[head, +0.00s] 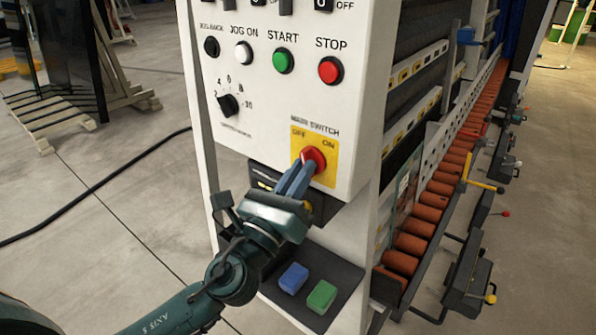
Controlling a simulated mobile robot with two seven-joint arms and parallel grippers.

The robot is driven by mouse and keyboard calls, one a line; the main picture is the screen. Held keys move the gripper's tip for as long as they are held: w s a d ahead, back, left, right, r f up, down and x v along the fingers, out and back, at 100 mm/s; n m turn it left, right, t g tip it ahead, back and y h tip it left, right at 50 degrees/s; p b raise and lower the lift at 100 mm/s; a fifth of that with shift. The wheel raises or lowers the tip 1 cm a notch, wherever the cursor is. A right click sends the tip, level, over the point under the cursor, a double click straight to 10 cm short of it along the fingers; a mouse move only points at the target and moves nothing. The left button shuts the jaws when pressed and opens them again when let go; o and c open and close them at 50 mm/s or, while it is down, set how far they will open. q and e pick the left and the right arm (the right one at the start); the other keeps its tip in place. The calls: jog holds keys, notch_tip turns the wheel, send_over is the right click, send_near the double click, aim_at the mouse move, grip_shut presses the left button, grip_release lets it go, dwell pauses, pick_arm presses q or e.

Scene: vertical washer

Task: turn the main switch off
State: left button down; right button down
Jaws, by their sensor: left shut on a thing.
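The main switch (315,157) is a red rotary knob on a yellow plate (328,172) marked OFF at left and ON at right, low on the white control panel. My left gripper (306,168) reaches up to it from below and is shut on the red knob. The fingers cover the knob's lower left side. Which way the knob points is hard to tell because the fingers hide part of it. My right gripper is not in view.
Above are a green START button (283,61), a red STOP button (330,70) and a black dial (229,105). Below, a dark shelf (330,262) holds a blue block (293,278) and a green block (321,297). An orange roller conveyor (430,215) runs along the right.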

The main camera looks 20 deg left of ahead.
pick_arm(q)
jog(key=n+y+p, duration=0.1)
jog(key=n+y, duration=0.1)
jog(key=n, duration=0.2)
jog(key=n+y+p, duration=0.1)
jog(key=n+y, duration=0.1)
jog(key=n, duration=0.2)
jog(key=shift+d+r+g, duration=0.1)
jog(key=shift+r+g, duration=0.05)
jog(key=shift+g, duration=0.15)
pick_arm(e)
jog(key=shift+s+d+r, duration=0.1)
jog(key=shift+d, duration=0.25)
pick_arm(q)
jog(key=shift+n, duration=0.3)
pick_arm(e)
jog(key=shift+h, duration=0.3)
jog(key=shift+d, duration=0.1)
pick_arm(q)
jog(key=c, duration=1.5)
grip_release()
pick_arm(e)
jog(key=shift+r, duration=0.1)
